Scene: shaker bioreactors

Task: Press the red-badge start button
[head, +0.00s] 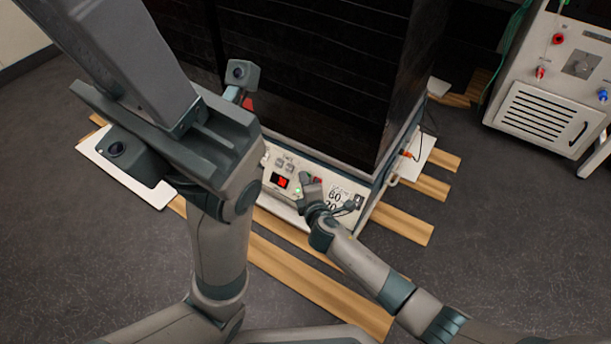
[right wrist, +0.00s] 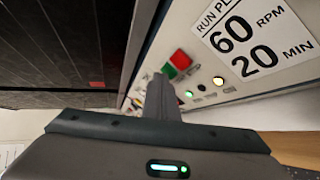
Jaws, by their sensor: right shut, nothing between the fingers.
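The start panel (head: 270,187) is the pale strip low on the tall dark shaker. In the right wrist view it carries a red square badge (right wrist: 180,60) and a green square (right wrist: 170,72) below it, partly hidden by my fingers. My right gripper (head: 306,178) is shut and empty, its tips close to the panel beside these squares. I cannot tell whether the tips touch. The fingers (right wrist: 160,78) show in the right wrist view just left of the badge. My left gripper (head: 130,55) looms close to the head camera; its finger state is unclear.
A lit red switch (head: 281,181) sits left on the panel. A run label reading 60 RPM, 20 MIN (right wrist: 255,38) and lit lamps (right wrist: 218,81) are nearby. Wooden slats (head: 405,222) lie under the shaker. A white cabinet (head: 545,85) stands at right.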

